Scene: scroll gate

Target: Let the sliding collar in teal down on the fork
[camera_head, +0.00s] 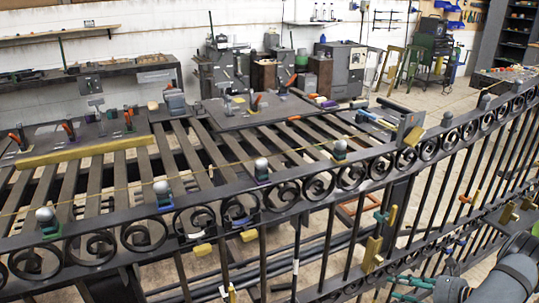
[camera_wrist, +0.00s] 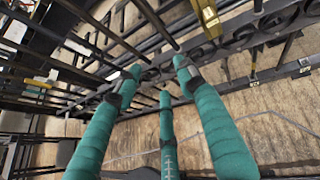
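A teal piece (camera_head: 381,217) with a brass-coloured tab beside it sits on an upright bar of the gate, right of centre in the head view. It looks like the teal collar, but it is small. I cannot make out the fork with certainty; a brass plate (camera_head: 372,254) is lower on the gate. My gripper (camera_head: 402,286) has teal fingers and is at the lower right, below and right of the teal piece. In the wrist view my gripper (camera_wrist: 157,78) has its fingers spread, with nothing seen between the tips. I cannot identify the collar there.
The dark scroll gate (camera_head: 290,192) crosses the view, with several upright bars below its scrolls. Other brass and coloured pieces hang on it, including an orange one (camera_head: 467,198). A slatted bench (camera_head: 150,165) with tools stands behind. A brass block (camera_wrist: 208,17) shows in the wrist view.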

